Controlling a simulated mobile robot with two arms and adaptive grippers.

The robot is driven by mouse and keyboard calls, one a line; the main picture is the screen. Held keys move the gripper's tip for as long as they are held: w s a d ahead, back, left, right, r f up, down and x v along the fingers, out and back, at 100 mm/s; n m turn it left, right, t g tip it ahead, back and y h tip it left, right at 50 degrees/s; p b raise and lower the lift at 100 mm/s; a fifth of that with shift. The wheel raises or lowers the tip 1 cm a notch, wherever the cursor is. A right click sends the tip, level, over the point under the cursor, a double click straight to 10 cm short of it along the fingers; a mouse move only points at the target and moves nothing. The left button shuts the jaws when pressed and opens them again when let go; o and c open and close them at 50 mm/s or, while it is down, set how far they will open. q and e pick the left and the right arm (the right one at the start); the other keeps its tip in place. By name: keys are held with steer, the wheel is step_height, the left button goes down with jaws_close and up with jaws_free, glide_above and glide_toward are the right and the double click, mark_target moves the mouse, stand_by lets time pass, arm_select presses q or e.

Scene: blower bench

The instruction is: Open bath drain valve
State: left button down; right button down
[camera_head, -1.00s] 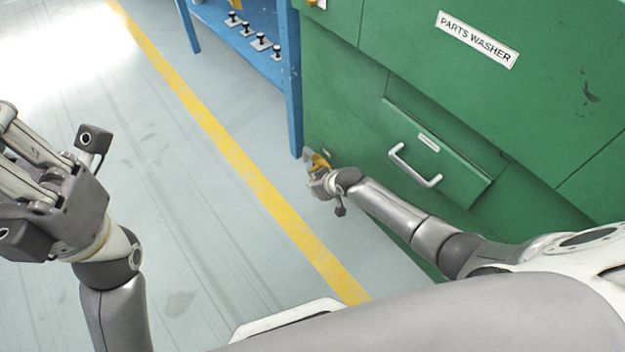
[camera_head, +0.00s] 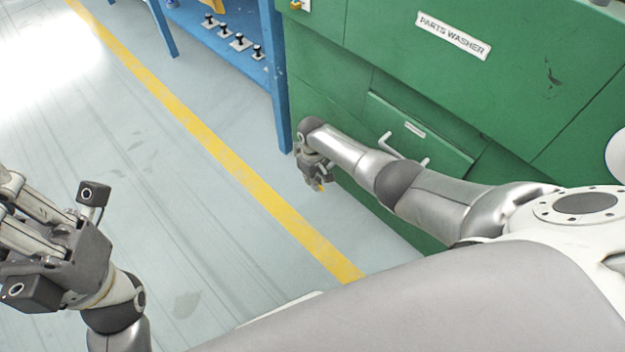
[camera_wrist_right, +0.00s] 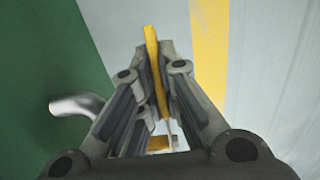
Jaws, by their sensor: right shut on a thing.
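The yellow valve lever (camera_wrist_right: 156,75) runs lengthwise between the fingers of my right gripper (camera_wrist_right: 158,85) in the right wrist view. The gripper is shut on it. In the head view my right gripper (camera_head: 315,174) is low beside the green washer front, and a bit of the lever's yellow (camera_head: 321,187) shows at its tips. A grey metal pipe end (camera_wrist_right: 76,104) sticks out from the green panel, left of the fingers. The valve body is mostly hidden. My left gripper (camera_head: 30,245) is at the left edge, away from the washer; its fingertips are not clear.
The green parts washer (camera_head: 440,80) fills the right, with a drawer-like panel and grey handle partly behind my right arm. A blue bench (camera_head: 270,70) with several black-knobbed pieces stands beyond. The floor left of the yellow line (camera_head: 215,145) is clear.

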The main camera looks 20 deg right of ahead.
stand_by(0.5)
steer(key=c, duration=1.6)
jaws_free()
steer(key=shift+r, duration=0.15)
steer(key=shift+w+r, duration=0.2)
steer(key=shift+r, duration=0.55)
steer(key=shift+a+r, duration=0.15)
steer(key=shift+r, duration=2.95)
steer(key=shift+s, duration=0.1)
